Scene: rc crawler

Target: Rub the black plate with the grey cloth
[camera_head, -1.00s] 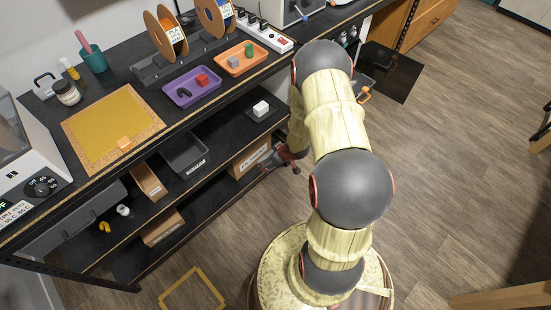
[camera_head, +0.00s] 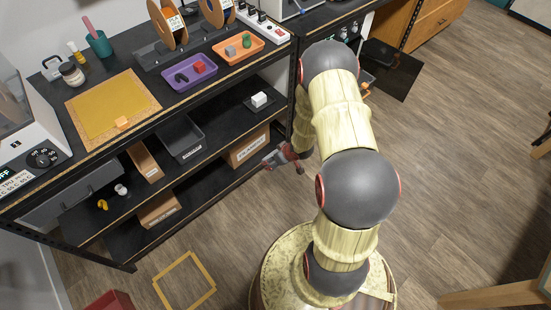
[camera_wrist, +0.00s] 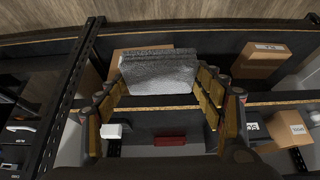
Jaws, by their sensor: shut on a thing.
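My gripper (camera_wrist: 160,100) is shut on a grey, speckled, folded-looking cloth (camera_wrist: 158,77), which spans between its fingers in the wrist view. In the head view, my gripper (camera_head: 281,158) is low in front of the shelving, partly hidden by my arm, with a small grey patch at its tip. A thin black plate (camera_head: 268,106) appears to lie under a white cube (camera_head: 259,99) on the upper shelf below the worktop. Its edges are hard to tell from the dark shelf. My gripper is below and right of it, apart from it.
The worktop holds a yellow mat (camera_head: 92,122), purple tray (camera_head: 177,80) and orange tray (camera_head: 222,52). A grey bin (camera_head: 182,141) and cardboard boxes (camera_head: 249,146) stand on the shelves. A dark shelf post (camera_head: 292,85) is near my arm. Floor at right is mostly clear.

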